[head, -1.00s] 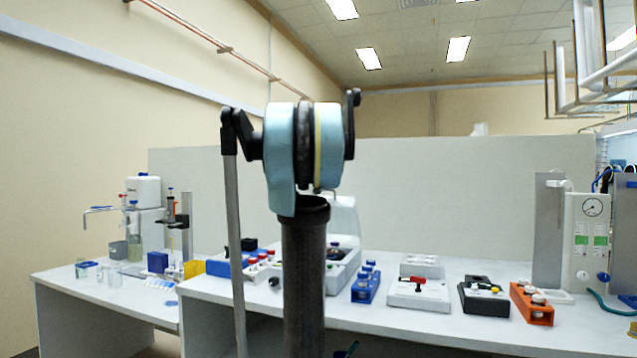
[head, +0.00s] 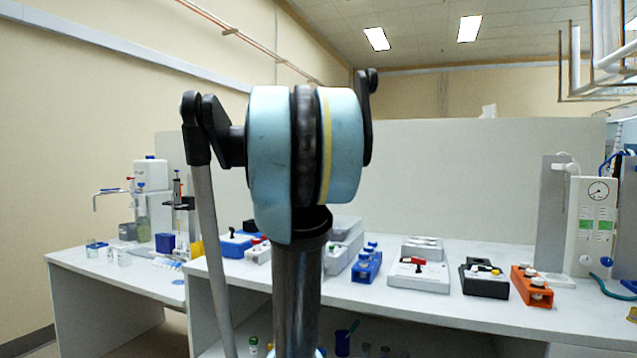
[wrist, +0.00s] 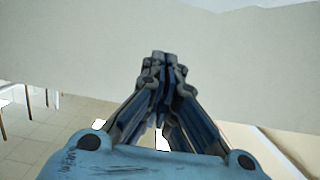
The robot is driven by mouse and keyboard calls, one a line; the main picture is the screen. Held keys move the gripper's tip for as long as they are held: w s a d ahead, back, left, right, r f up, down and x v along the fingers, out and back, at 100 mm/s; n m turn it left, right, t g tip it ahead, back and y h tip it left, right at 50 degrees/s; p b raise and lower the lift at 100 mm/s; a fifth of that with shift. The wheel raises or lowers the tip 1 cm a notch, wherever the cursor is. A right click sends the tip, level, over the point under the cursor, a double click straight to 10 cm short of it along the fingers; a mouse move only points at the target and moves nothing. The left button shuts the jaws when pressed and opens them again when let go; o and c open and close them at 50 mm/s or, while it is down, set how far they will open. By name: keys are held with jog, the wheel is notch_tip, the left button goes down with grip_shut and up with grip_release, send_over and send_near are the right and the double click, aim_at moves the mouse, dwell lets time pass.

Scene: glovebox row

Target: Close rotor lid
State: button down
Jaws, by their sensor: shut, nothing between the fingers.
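A white bench device (head: 347,250) stands on the long bench behind my arm in the head view. My arm covers much of it, and a pale raised part shows at its top. I cannot make out the rotor or tell how its lid stands. My gripper (wrist: 160,62) shows in the wrist view with its fingers together and nothing between them. It points at a plain grey surface and touches nothing that I can see. My gripper cannot be made out in the head view.
On the long bench (head: 455,308), right of the device, stand a blue rack (head: 367,265), a white box with a red handle (head: 418,277), a black box (head: 484,282) and an orange rack (head: 531,290). A lower bench (head: 110,270) with glassware is at the left.

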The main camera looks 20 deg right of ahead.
jog(key=shift+s+a+f, duration=0.5)
jog(key=shift+f, duration=0.95)
jog(key=shift+s+a+f, duration=0.45)
jog(key=shift+f, duration=0.95)
jog(key=shift+s+a+f, duration=0.5)
jog(key=shift+f, duration=0.95)
jog(key=shift+r, duration=0.1)
